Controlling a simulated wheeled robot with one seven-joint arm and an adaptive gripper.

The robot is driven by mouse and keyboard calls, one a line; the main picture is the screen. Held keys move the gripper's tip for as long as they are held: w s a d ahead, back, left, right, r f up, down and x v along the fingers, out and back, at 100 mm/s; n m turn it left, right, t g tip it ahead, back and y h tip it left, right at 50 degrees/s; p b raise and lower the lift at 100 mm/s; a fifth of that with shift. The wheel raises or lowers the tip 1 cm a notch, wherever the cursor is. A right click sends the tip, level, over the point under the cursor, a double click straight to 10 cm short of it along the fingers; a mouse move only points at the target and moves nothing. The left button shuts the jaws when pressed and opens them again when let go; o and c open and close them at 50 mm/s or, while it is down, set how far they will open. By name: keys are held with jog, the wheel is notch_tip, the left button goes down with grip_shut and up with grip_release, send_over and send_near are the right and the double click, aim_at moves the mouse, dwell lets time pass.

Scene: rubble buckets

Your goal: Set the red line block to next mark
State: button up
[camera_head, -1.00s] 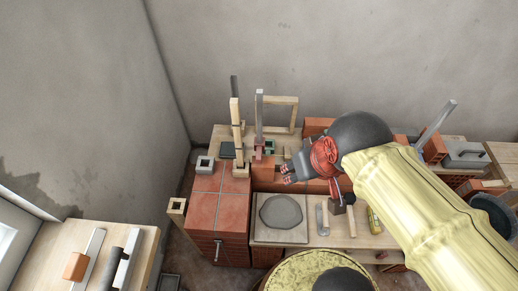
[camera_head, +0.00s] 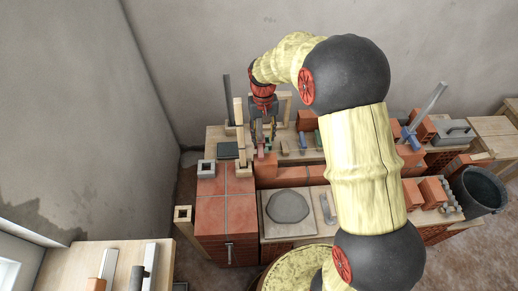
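My gripper (camera_head: 262,132) points down at the back left of the workbench, just right of a tall wooden post (camera_head: 240,125). A small reddish block (camera_head: 261,153), which may be the red line block, shows at or just under the fingertips. The grey upright above it is mostly hidden by the gripper. The fingers are small and dark here, so I cannot tell whether they are open or closed on anything. A green block (camera_head: 269,146) shows close to the right of the reddish one. No numbered mark is legible.
A dark upright (camera_head: 227,100) stands left of the wooden post. Tiled red brickwork (camera_head: 225,190) is in front, with a mortar slab (camera_head: 288,207) to its right. A blue block with a slanted grey bar (camera_head: 410,140), loose bricks and a black bucket (camera_head: 480,190) are at right.

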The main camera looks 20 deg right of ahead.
aim_at(260, 151)
jog(key=w+r, duration=0.2)
jog(key=w, duration=0.2)
jog(key=shift+m+t, duration=0.4)
jog(key=f+b, duration=0.1)
jog(key=f, duration=0.4)
jog(key=f+b, duration=0.1)
jog(key=f, duration=0.4)
jog(key=f+b, duration=0.1)
jog(key=f, duration=0.4)
jog(key=shift+s+f, duration=0.1)
jog(key=shift+s, duration=0.2)
jog(key=shift+c, duration=0.5)
grip_shut()
